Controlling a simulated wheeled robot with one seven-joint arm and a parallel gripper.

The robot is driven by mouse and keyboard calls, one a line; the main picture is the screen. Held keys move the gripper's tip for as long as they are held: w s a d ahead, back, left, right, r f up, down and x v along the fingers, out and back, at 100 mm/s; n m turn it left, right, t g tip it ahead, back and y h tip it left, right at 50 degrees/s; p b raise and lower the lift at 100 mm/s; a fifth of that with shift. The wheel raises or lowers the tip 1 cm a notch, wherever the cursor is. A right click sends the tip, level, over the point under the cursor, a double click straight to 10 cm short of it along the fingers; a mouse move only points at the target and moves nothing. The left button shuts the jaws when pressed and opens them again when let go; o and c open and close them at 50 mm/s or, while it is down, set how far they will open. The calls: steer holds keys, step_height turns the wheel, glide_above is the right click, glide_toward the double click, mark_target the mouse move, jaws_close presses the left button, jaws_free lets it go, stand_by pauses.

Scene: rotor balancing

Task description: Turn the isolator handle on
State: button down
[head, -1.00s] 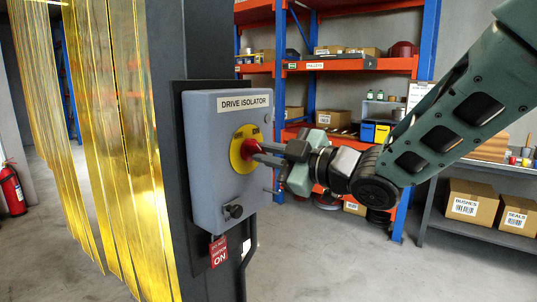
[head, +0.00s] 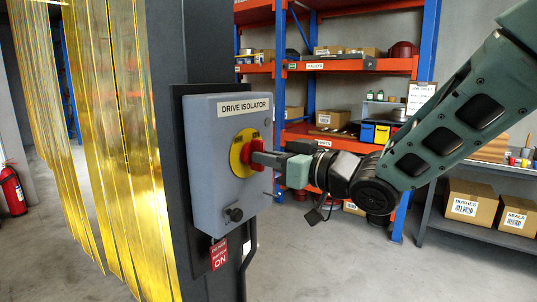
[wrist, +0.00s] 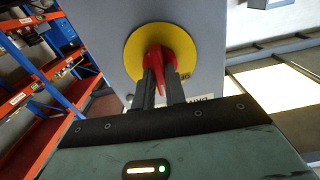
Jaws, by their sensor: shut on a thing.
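The grey drive isolator box (head: 215,180) is fixed to a dark post. Its red handle (head: 252,154) sits on a round yellow plate (head: 238,146). My gripper (head: 262,157) reaches in from the right and is shut on the red handle. In the wrist view the two dark fingers (wrist: 161,80) close on the handle (wrist: 158,58) in front of the yellow plate (wrist: 134,48). The fingers hide part of the handle, and the plate's lettering is mostly covered or too small to read.
Yellow strip curtains (head: 125,150) hang to the left. Orange and blue shelving (head: 350,65) stands behind. A bench with boxes (head: 470,205) is at the right. Open floor lies below my arm.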

steer(key=shift+m+p, duration=2.05)
steer(key=shift+m, duration=2.05)
steer(key=c, duration=1.4)
jaws_free()
steer(key=shift+c, duration=0.2)
